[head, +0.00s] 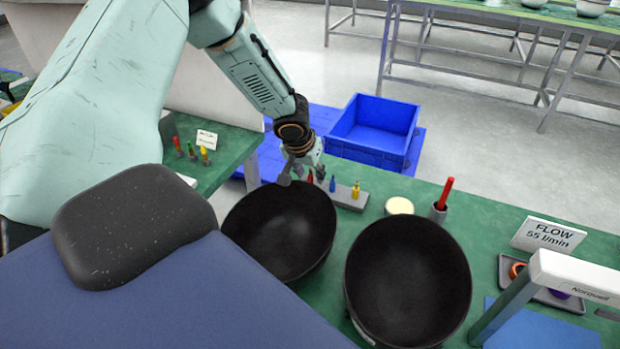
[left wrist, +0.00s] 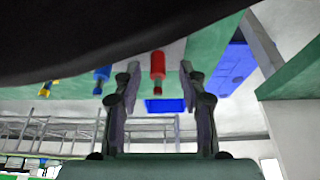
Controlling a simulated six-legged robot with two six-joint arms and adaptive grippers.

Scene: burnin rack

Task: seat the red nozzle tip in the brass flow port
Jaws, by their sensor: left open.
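My left gripper (head: 302,176) is open over the near end of a small grey rack (head: 344,192) behind the black bowls. In the left wrist view its two fingers (left wrist: 158,80) stand apart, with the red nozzle tip (left wrist: 157,66) showing between them and a gap on each side. In the head view the red tip (head: 310,178) is mostly covered by the gripper. A blue tip (head: 332,184) and a yellow tip (head: 356,190) stand to its right in the rack. I cannot make out the brass flow port. My right gripper is not in view.
Two large black bowls (head: 283,232) (head: 408,281) fill the near bench. A cream round lid (head: 399,205), a cup (head: 438,212) with a red marker, a FLOW sign (head: 548,236) and a white-framed stand (head: 575,278) are to the right. A blue crate (head: 374,130) lies beyond.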

